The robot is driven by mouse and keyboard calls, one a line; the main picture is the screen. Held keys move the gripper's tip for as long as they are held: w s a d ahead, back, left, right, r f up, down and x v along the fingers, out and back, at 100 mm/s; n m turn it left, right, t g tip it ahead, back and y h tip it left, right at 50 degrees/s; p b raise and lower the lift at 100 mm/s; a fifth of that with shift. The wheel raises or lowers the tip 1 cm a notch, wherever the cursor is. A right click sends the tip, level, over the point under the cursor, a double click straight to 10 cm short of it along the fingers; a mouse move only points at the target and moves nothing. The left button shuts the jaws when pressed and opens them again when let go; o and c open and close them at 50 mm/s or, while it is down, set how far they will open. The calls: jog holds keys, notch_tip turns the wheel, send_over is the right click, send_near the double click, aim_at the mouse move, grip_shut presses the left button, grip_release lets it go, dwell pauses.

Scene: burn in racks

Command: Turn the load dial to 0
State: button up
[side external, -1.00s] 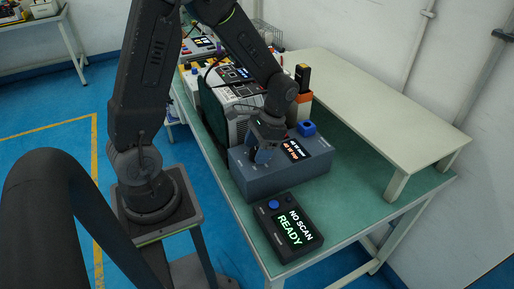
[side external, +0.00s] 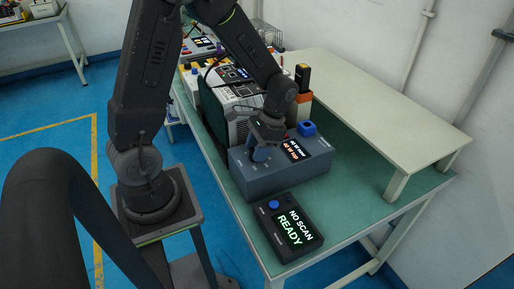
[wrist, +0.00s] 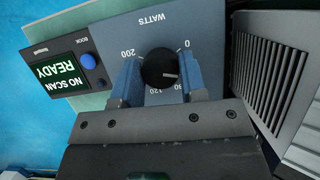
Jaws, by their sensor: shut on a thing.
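The black load dial (wrist: 159,68) sits on the blue-grey load box (wrist: 195,18), under the printed word WATTS. My gripper (wrist: 160,76) is shut on the dial, with one blue finger on each side. The dial's pale mark points right in the wrist view. The printed 0 (wrist: 186,44) is at its upper right and 200 at its upper left. Lower numbers are partly hidden by my fingers. In the side external view my gripper (side external: 261,153) is down at the load box (side external: 285,182), whose lit display (side external: 296,149) is too small to read surely. The dial is hidden there.
A dark scanner box (side external: 286,228) reading NO SCAN READY stands in front. A blue knob (side external: 306,128) is behind the display. A vented grey unit (wrist: 275,65) stands close on the right in the wrist view. A pale raised shelf (side external: 375,115) is at right.

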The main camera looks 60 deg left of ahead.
jog(key=shift+n, duration=0.3)
jog(key=n+h, duration=0.1)
jog(key=n, duration=0.2)
jog(key=shift+a+n+h, duration=0.1)
jog(key=shift+n+h, duration=0.3)
jog(key=n+t+h, duration=0.1)
jog(key=n, duration=0.3)
jog(key=shift+n, duration=0.4)
jog(key=shift+h, duration=0.3)
jog(key=o, duration=0.9)
jog(key=v, duration=1.4)
jog(key=shift+s, duration=0.2)
